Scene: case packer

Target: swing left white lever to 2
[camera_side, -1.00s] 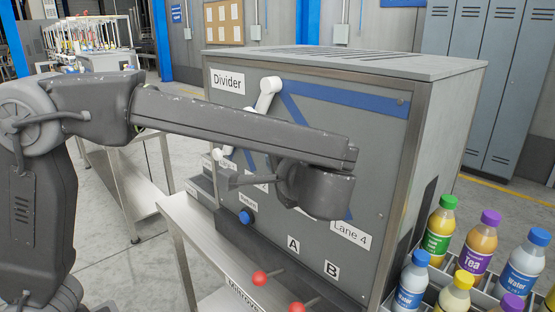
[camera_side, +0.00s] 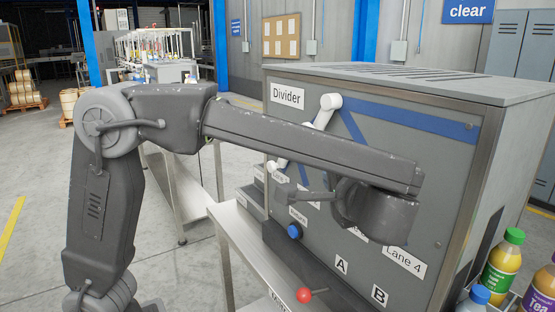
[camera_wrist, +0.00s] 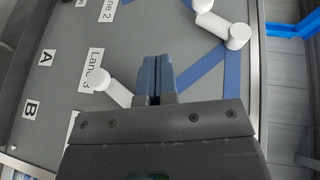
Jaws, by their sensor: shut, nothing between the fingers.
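The left white lever (camera_side: 328,104) is mounted high on the grey Divider panel. In the wrist view this lever (camera_wrist: 238,36) is at the top right, cut by the frame's edge. A second white lever (camera_wrist: 100,79) has its round end beside the Lane 3 label; my gripper hides its other end. My gripper (camera_wrist: 158,66) is shut and empty, in front of the panel between the two levers. It appears apart from the left lever.
The Lane 2 label (camera_wrist: 107,10) is at the top of the wrist view. A blue button (camera_side: 293,231) and a red ball knob (camera_side: 303,295) are low on the machine's near side. Bottles, including a green-capped one (camera_side: 502,260), stand at the right. The floor at left is open.

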